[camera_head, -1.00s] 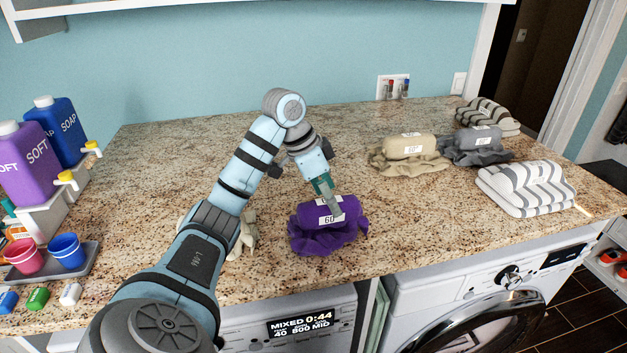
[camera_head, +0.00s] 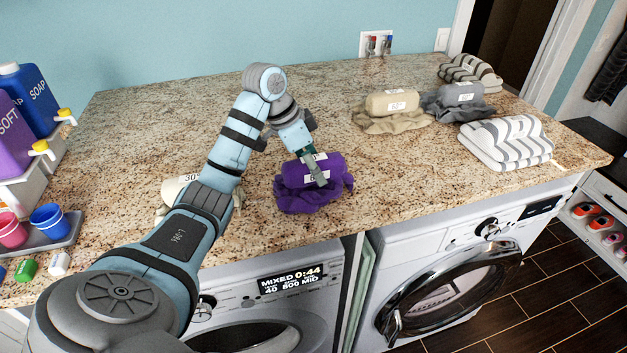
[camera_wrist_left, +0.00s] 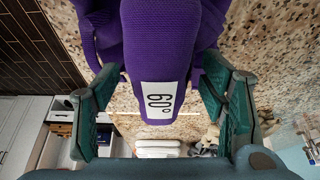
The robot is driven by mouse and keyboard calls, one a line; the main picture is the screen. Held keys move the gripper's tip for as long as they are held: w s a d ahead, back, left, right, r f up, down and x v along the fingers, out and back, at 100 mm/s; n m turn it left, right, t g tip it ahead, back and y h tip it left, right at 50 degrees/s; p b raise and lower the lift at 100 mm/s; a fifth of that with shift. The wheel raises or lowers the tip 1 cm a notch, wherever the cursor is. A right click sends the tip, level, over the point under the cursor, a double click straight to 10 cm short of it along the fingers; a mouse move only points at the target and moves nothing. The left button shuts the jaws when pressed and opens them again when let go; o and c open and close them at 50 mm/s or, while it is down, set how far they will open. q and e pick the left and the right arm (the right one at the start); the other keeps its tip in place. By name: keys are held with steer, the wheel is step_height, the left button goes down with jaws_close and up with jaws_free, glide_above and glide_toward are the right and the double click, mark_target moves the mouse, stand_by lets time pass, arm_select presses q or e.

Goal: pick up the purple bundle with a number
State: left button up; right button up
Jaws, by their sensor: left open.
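The purple bundle (camera_head: 296,197) lies near the front edge of the counter, a rolled purple cloth on a crumpled purple base. Its white label reads 60° in the left wrist view, where the purple roll (camera_wrist_left: 160,50) fills the upper middle. My left gripper (camera_head: 318,178) is over the bundle from above. In the left wrist view my left gripper (camera_wrist_left: 160,78) is open, with one green finger on each side of the roll and gaps showing beside it. My finger partly covers the label in the head view. My right gripper is out of view.
A cream bundle marked 30° (camera_head: 178,188) sits left of the purple one, partly behind my arm. Beige (camera_head: 392,103), grey (camera_head: 460,95) and striped bundles (camera_head: 507,143) lie to the right. Soap jugs (camera_head: 30,95) and a cup tray (camera_head: 60,238) stand left. Two machines are below.

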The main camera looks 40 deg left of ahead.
arm_select(q)
steer(key=shift+w, duration=0.1)
steer(key=shift+c, duration=1.3)
steer(key=shift+s+d, duration=0.15)
steer(key=shift+s, duration=0.05)
jaws_close()
steer(key=shift+r, duration=0.15)
